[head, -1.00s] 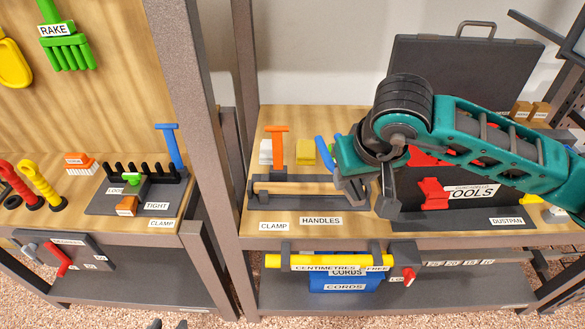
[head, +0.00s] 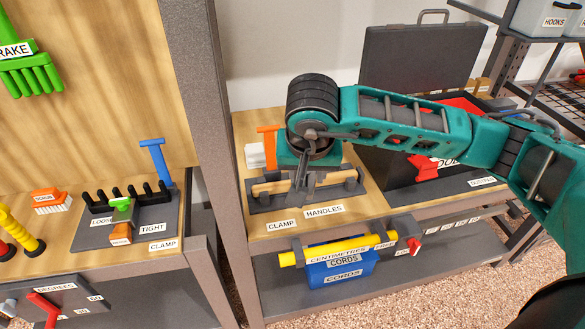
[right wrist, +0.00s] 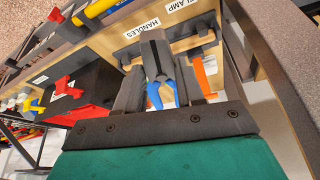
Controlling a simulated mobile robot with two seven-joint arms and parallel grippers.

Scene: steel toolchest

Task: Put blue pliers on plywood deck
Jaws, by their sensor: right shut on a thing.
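The blue pliers (right wrist: 155,93) show in the right wrist view, with blue handles toward my wrist and grey jaws pointing away. They lie between the two fingers of my right gripper (right wrist: 160,88), which is shut on them. In the head view my right gripper (head: 302,183) is over the grey rack on the right bench; the blue handles are hidden there. The plywood deck (head: 268,226) is the light wooden top of that bench, around the rack. Whether the pliers touch the rack or deck is unclear. My left gripper is not in view.
An open toolbox (head: 415,60) is to the right. A steel post (head: 207,100) divides the benches.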

